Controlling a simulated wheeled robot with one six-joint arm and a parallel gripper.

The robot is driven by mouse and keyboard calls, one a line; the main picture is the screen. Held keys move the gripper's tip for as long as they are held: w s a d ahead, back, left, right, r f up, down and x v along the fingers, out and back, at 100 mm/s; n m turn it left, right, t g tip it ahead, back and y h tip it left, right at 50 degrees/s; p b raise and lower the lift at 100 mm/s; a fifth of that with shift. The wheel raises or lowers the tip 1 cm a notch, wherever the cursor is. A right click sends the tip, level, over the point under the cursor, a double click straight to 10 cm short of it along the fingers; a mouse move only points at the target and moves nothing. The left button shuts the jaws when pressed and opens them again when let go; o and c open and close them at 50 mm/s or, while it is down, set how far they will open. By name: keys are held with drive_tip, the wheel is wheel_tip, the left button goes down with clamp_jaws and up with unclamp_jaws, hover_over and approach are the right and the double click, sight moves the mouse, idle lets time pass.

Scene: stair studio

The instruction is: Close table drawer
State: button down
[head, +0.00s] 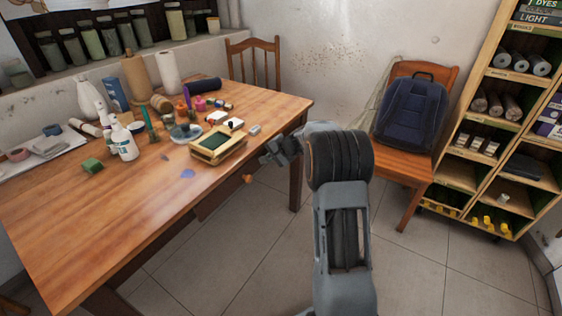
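The wooden table (130,215) fills the left half of the head view. Under its right edge is a dark wooden drawer front (220,198), seen at a steep angle, with a round orange-brown knob (248,179). How far the drawer stands out cannot be made out. My gripper (268,156) is beside the table's right edge, above and to the right of the knob and apart from it in the picture. Its fingers are small and seen from behind, so their opening is unclear. No object shows in them.
The tabletop holds bottles, paper rolls, paints and a green-topped box (215,143) near the right edge. A chair (405,165) with a blue backpack (411,112) stands right of my arm. A shelf unit (497,125) is at far right. The tiled floor between is clear.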

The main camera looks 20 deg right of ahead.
drive_tip(key=shift+w+a+r, duration=0.15)
drive_tip(key=shift+w+a, duration=0.5)
drive_tip(key=shift+w, duration=0.2)
drive_tip(key=shift+r, duration=0.1)
